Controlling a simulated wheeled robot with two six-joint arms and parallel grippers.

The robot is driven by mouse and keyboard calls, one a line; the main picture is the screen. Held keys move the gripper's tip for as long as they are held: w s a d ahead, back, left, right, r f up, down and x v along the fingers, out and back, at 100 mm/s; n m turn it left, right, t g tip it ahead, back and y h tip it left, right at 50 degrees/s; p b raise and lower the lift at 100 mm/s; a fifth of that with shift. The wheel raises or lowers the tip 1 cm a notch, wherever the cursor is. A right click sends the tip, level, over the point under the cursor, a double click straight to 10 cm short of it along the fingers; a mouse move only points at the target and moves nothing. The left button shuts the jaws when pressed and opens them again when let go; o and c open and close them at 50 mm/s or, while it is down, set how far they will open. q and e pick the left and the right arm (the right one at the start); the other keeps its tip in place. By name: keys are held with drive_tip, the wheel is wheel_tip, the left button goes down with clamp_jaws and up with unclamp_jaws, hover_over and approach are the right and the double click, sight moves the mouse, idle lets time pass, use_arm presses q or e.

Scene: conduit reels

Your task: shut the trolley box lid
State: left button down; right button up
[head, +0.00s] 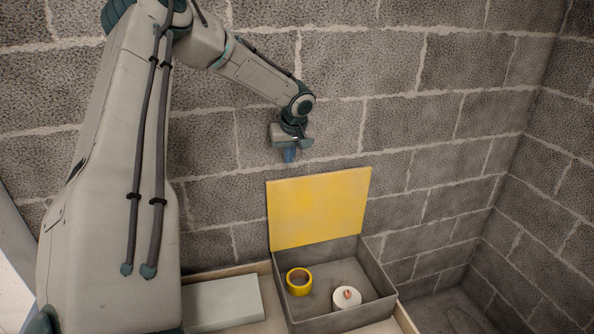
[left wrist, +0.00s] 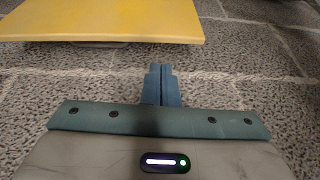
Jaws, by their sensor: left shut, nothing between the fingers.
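The trolley box (head: 351,322) is a grey open box on the trolley top. Its yellow lid (head: 320,208) stands up, open, at the back of the box near the block wall. My left gripper (head: 289,156) is shut and empty, just above the lid's top edge in the head view. In the left wrist view the shut blue fingers (left wrist: 161,82) point toward the wall side, and the yellow lid (left wrist: 100,20) shows at the upper left, apart from them. My right gripper is not in view.
Inside the box are a yellow tape roll (head: 299,281) and a white round item (head: 346,297). A pale flat block (head: 222,302) lies left of the box on the trolley (head: 405,318). A grey block wall (head: 400,75) stands close behind.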

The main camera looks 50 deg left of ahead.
use_arm(q)
drive_tip(key=shift+n, duration=0.3)
drive_tip(key=w+f+p, duration=0.1)
drive_tip(key=f, duration=0.1)
drive_tip(key=w+a+f, duration=0.1)
drive_tip(key=f, duration=0.1)
drive_tip(key=w+f+p, duration=0.1)
drive_tip(key=f, duration=0.1)
drive_tip(key=shift+w+a+f+p, duration=0.2)
drive_tip(key=shift+w+p, duration=0.1)
drive_tip(key=shift+w, duration=0.1)
drive_tip(key=shift+a+f, duration=0.15)
drive_tip(key=shift+f, duration=0.45)
drive_tip(key=shift+w, duration=0.1)
